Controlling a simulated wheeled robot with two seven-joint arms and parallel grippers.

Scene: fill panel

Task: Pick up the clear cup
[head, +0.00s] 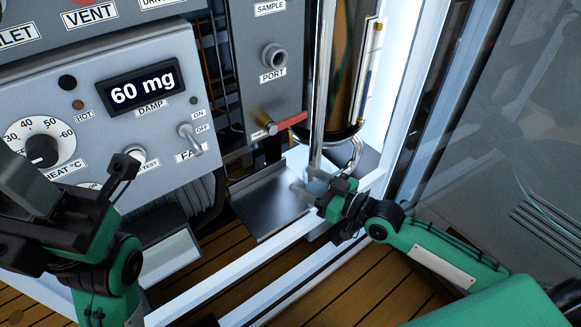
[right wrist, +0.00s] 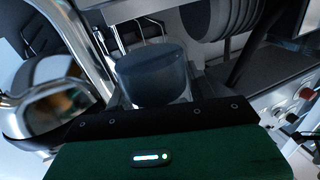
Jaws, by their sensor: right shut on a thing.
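The clear cup (right wrist: 152,72) is a translucent grey-blue cylinder between the fingers of my right gripper in the right wrist view. In the head view, my right gripper (head: 312,190) is shut on the cup (head: 319,180), which shows only faintly, beside the steel tray and below the metal cylinder. My left gripper (head: 122,172) is at the left, in front of the control panel. No object shows in it, and its jaw opening is not clear.
The steel tray (head: 268,205) sits under a red-handled valve (head: 290,121). A shiny metal cylinder (head: 343,60) with bent pipes stands just above my right gripper. The control panel (head: 150,125) reads 60 mg. A white frame and glass pane (head: 490,120) border the right.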

